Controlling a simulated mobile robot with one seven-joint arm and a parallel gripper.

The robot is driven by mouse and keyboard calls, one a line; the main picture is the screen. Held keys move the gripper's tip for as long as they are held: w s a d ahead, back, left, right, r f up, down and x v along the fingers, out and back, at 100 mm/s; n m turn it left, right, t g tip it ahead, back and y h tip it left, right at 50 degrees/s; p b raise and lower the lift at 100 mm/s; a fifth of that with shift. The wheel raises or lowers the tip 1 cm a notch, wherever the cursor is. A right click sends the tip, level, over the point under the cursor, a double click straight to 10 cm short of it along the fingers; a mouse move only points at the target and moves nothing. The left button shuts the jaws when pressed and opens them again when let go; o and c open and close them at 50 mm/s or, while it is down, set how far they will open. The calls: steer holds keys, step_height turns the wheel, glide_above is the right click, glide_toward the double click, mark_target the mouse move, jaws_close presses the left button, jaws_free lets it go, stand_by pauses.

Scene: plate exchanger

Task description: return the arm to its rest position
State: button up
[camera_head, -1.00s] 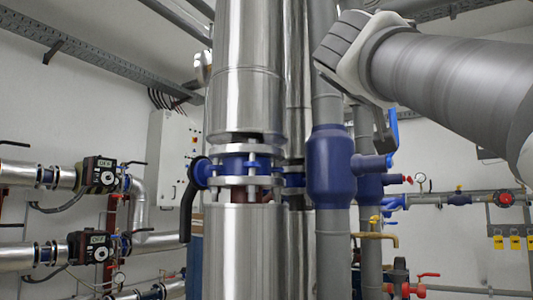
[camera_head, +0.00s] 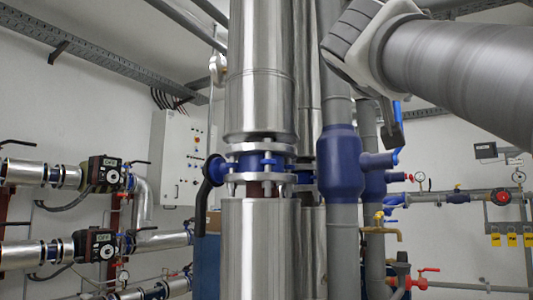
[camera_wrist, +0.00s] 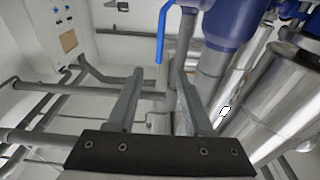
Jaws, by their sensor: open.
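My arm reaches in from the upper right of the head view, a grey link with a pale joint. My gripper is not clearly seen there; a small dark part hangs below the joint, in front of the pipes. In the wrist view my gripper (camera_wrist: 157,100) is open, with its two grey fingers apart and nothing between them. A blue lever handle (camera_wrist: 162,32) shows beyond the fingertips, and a blue valve body (camera_wrist: 232,20) is to the upper right. The valve body also shows in the head view (camera_head: 340,165), left of my arm.
A large shiny pipe (camera_head: 262,250) with a blue flange (camera_head: 255,162) stands in the middle. Pumps (camera_head: 103,174) and pipes line the left wall, near a white control box (camera_head: 178,155). Yellow tags (camera_head: 512,240) and gauges are at the right.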

stand_by(0.5)
steer(key=a+f+n+g+y, duration=0.2)
steer(key=f+y, duration=0.1)
steer(key=f, duration=1)
steer(key=a+f+n+g+y, duration=0.2)
steer(key=f+y, duration=0.1)
steer(key=f, duration=1)
steer(key=s+a+f+n+g+y, duration=0.15)
steer(key=s+f, duration=0.35)
steer(key=f, duration=0.5)
steer(key=s+a+f+n+g+y, duration=0.1)
steer(key=s+a+f+g+y, duration=0.2)
steer(key=f, duration=0.7)
steer(key=s+a+f+n+g+y, duration=0.1)
steer(key=s+f+g, duration=0.1)
steer(key=s+f, duration=0.6)
step_height(320, 180, up, 23)
steer(key=w+p, duration=0.2)
steer(key=p, duration=2.3)
steer(key=shift+a+f, duration=0.2)
steer(key=shift+s+m, duration=0.1)
steer(key=shift+m, duration=0.15)
